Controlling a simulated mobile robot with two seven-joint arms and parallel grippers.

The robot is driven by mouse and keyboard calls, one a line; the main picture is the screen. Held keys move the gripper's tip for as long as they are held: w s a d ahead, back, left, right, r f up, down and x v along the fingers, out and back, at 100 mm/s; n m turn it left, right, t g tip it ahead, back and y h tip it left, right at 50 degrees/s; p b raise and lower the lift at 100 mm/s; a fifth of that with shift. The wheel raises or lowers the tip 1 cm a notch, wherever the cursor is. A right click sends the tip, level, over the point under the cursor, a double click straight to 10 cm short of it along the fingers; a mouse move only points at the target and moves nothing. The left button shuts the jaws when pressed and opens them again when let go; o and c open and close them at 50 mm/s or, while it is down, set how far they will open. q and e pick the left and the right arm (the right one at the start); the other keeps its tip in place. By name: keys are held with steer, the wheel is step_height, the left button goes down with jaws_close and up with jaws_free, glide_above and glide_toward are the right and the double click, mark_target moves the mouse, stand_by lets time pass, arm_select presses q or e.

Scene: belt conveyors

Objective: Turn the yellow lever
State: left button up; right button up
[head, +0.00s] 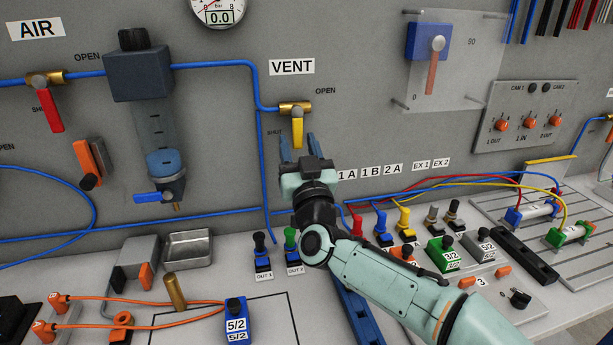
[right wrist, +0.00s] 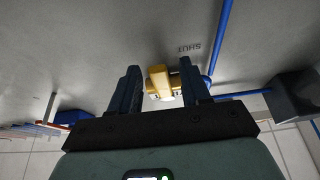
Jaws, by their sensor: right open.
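The yellow lever (head: 297,132) hangs downward from a brass valve (head: 295,108) under the VENT label on the grey wall panel. The word SHUT is printed to its left. My right gripper (head: 298,146) is open with its fingers pointing up toward the lever's lower end. In the right wrist view the yellow lever (right wrist: 160,80) shows between the two open fingers of my right gripper (right wrist: 158,80). It is not gripped. Whether a finger touches it I cannot tell. My left gripper is out of view.
A red lever (head: 49,110) under AIR hangs at the left. A filter unit (head: 150,110) and blue tubing (head: 258,160) lie left of the yellow lever. A clear plate with a blue block (head: 427,42) is at the right. Several valves and orange hoses crowd the bench below.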

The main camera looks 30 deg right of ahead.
steer(key=v, duration=1.2)
